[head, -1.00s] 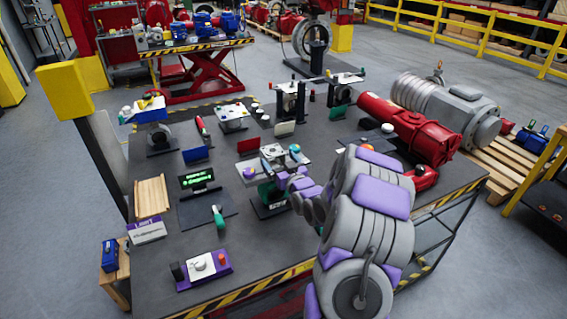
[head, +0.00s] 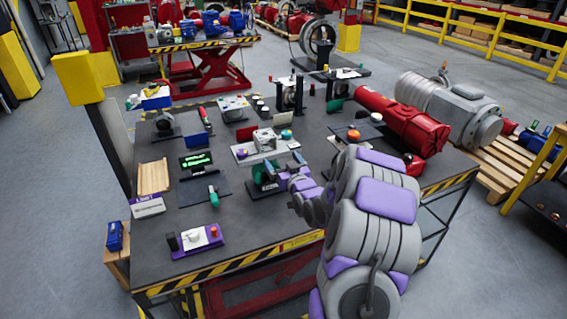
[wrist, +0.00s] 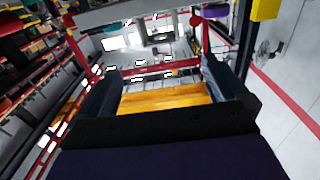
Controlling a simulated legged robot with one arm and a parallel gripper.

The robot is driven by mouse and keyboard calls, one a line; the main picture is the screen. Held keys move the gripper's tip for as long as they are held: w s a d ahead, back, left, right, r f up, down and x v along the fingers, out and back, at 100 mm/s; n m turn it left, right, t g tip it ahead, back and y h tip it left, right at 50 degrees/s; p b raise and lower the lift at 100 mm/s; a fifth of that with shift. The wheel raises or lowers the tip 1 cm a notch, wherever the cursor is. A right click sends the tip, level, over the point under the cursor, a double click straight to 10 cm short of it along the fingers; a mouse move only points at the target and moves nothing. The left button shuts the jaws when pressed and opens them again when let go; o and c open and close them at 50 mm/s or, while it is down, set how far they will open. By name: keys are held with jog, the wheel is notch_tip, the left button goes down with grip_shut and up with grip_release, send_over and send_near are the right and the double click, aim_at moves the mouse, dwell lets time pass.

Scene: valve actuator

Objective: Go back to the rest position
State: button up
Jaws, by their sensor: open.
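My gripper (head: 284,168) is in front of a valve unit (head: 262,150) on the workbench, which has a grey plate, a purple knob (head: 241,153) and a teal-and-orange knob (head: 286,134). The gripper and wrist partly hide the unit's lower green part (head: 262,176). In the wrist view my gripper (wrist: 164,80) shows two dark fingers spread apart, with nothing held between them. A grey plate-like part (wrist: 115,14) and a purple round part (wrist: 214,11) are at the top of that view. Whether the fingers touch the unit cannot be told.
The dark workbench (head: 240,223) with striped edges holds several other valve stands. A small green-lit display (head: 196,160) and a purple-based control box (head: 197,239) stand at left. A large red actuator (head: 400,119) lies at right. A yellow-topped post (head: 78,78) stands at the bench's left.

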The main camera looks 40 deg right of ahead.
jog(key=s+a+n+g+y, duration=0.1)
jog(key=s+a+g, duration=0.4)
jog(key=a, duration=0.4)
jog(key=s+a+n+g+y, duration=0.15)
jog(key=s+a+g, duration=0.3)
jog(key=a, duration=0.45)
jog(key=s+a+r+g, duration=0.1)
jog(key=s+a+g, duration=0.2)
jog(key=s, duration=0.8)
jog(key=s+a+r+g+y, duration=0.1)
jog(key=s+a+g, duration=0.2)
jog(key=s, duration=0.9)
jog(key=s+a+r+g, duration=0.1)
jog(key=s+a+g, duration=0.3)
jog(key=s+a, duration=0.3)
jog(key=s, duration=0.5)
jog(key=shift+a+r, duration=0.25)
jog(key=shift+a, duration=0.15)
